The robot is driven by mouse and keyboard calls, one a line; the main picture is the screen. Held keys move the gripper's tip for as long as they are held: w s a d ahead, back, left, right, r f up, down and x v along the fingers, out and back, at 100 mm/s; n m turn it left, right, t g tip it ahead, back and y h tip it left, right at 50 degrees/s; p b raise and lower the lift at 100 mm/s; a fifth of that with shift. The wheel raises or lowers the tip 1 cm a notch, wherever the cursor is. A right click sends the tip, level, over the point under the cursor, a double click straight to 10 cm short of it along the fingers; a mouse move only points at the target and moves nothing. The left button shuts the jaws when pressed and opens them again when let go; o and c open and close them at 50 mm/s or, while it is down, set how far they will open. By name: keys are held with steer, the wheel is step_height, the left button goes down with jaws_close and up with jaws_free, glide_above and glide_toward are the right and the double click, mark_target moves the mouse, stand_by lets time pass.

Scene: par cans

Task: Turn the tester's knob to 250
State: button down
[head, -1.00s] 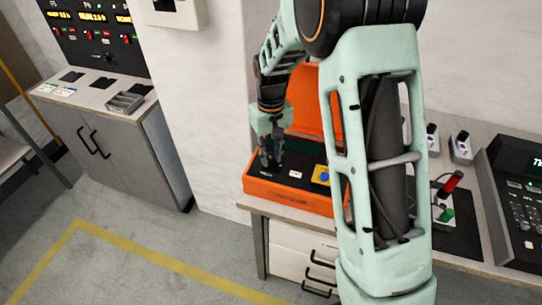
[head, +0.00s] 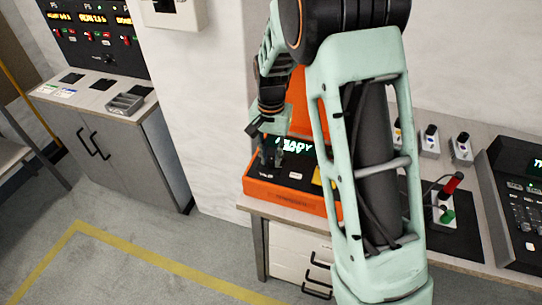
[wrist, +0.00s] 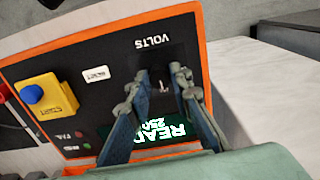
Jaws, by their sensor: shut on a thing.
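The tester is an orange case with a black panel (wrist: 105,55), on the bench in the head view (head: 290,201). Its knob (wrist: 163,86), dark with a light pointer mark, is beside the VOLTS label. My gripper (wrist: 160,76) reaches down over the panel with its fingers on either side of the knob, shut on it. The fingers hide part of the knob. The lit display (wrist: 160,132) appears upside down in the wrist view and reads READY with 250, partly covered by a finger. In the head view my gripper (head: 271,159) is at the panel's left.
A yellow block with a blue button (wrist: 45,97) and a white RESET button (wrist: 96,74) are on the panel. The raised orange lid (head: 301,95) stands behind. To the right are small grey boxes (head: 461,148), a red-handled probe (head: 454,182) and a black console (head: 520,190).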

mark_target(271, 160)
stand_by(0.3)
steer(key=c, duration=1.7)
jaws_free()
steer(key=shift+c, duration=0.2)
step_height(271, 160, up, 12)
steer(key=shift+w, duration=0.1)
